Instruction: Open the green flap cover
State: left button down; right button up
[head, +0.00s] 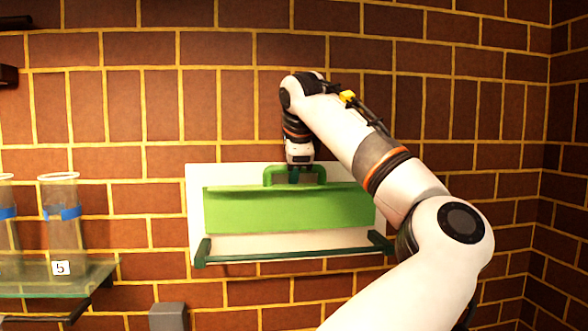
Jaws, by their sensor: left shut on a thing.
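The green flap cover (288,212) is a wide, bright green panel in front of a white board (196,215) on the brick wall. A green arched handle (269,177) stands at its upper edge. My left gripper (296,175) points down at the handle and is shut on it; its fingertips are partly hidden by the handle. A dark green bar (290,254) with raised ends runs below the panel, with a white strip showing between them. I cannot tell how far the flap is tilted. My right gripper is out of view.
At left, a glass shelf (30,283) holds glass cylinders with blue bands, one of them (63,220) above a label "5". A grey block (168,316) shows at the bottom. The wall above the board is bare, and a wall corner is at right.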

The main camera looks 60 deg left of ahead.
pick_arm(q)
jog(key=c, duration=1.6)
grip_release()
jog(key=shift+c, duration=0.2)
jog(key=shift+d, duration=0.1)
jog(key=shift+d+r, duration=0.2)
jog(key=shift+r, duration=0.1)
jog(key=b+v, duration=0.3)
jog(key=v, duration=0.8)
jog(key=shift+s+d, duration=0.1)
